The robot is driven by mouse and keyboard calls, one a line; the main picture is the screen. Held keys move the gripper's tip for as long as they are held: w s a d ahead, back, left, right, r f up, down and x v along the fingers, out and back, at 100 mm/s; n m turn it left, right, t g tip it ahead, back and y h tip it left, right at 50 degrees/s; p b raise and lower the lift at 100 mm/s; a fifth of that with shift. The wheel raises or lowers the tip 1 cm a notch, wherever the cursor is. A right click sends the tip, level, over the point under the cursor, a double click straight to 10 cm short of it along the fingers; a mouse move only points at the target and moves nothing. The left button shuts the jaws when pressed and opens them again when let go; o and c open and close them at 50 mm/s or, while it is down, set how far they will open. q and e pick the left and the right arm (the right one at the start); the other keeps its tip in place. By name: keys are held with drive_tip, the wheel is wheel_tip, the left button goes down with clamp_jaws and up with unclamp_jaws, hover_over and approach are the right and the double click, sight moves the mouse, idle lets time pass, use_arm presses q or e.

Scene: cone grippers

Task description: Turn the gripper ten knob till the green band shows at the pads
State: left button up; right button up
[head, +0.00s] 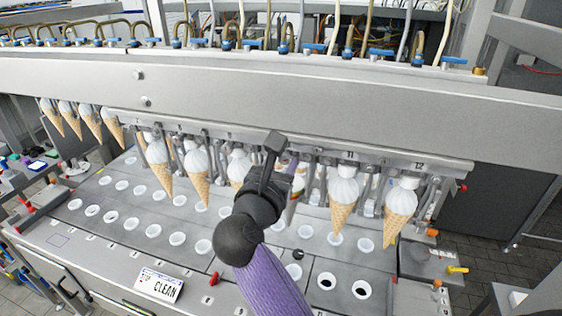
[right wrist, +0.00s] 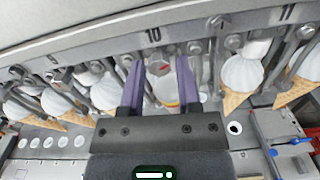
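The station marked 10 (right wrist: 153,36) is in the upper middle of the right wrist view. My left gripper is not seen.
Wafer cones with white tops hang along the rail; the nearest on the right are a cone (head: 343,200) at 11 and a cone (head: 401,210) at 12. A grey plate (head: 130,215) with white cups lies below. A CLEAN sign (head: 158,286) stands in front.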

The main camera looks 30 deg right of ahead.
clamp_jaws()
drive_tip(key=shift+r+n+p, duration=0.25)
drive_tip(key=shift+n+p, duration=0.75)
drive_tip(key=shift+n, duration=0.1)
drive_tip(key=shift+n+p, duration=0.35)
drive_tip(key=shift+n, duration=0.15)
drive_tip(key=shift+f, duration=0.15)
drive_tip(key=shift+o, duration=2.1)
unclamp_jaws()
drive_tip(key=shift+f, duration=0.1)
